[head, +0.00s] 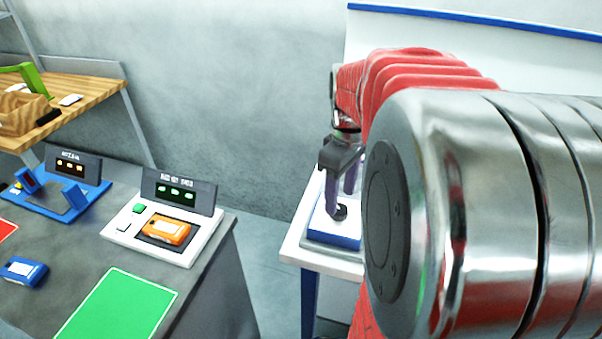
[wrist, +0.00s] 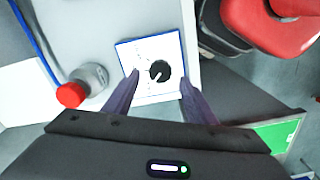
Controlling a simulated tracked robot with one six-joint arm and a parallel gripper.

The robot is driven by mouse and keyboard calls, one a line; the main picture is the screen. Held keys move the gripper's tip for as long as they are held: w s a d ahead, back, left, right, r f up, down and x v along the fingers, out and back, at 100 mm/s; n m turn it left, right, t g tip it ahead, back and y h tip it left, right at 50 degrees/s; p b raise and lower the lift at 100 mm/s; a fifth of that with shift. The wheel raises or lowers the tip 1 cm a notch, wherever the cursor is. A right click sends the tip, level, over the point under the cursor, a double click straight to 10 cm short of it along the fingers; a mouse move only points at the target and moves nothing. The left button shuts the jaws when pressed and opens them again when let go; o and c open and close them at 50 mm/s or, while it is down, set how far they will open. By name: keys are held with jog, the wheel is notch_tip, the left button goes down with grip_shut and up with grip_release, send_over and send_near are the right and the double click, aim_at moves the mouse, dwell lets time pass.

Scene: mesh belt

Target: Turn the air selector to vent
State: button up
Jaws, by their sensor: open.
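The air selector is a black round knob (wrist: 159,71) on a white panel with a blue edge (wrist: 130,48). A white pointer mark on the knob points to the lower left in the wrist view; the small marks beside it are too small to read. The knob (head: 340,211) also shows in the head view, on the blue-and-white panel (head: 334,234). My gripper (wrist: 160,84) is open and empty, pointing down, with one purple finger on each side of the knob in the wrist view. In the head view my gripper (head: 343,190) is just above the knob; contact cannot be told.
A red-capped grey cylinder (wrist: 92,78) stands left of the panel in the wrist view. On the left, a grey counter (head: 75,255) holds a white device (head: 122,218) with an orange unit (head: 166,231), a blue stand (head: 50,206) and a green mat (head: 117,305). A floor gap separates counter and table.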

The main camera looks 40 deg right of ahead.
aim_at(339, 209)
jog(key=shift+f, duration=1.95)
jog(key=c, duration=1)
jog(key=shift+c, duration=0.2)
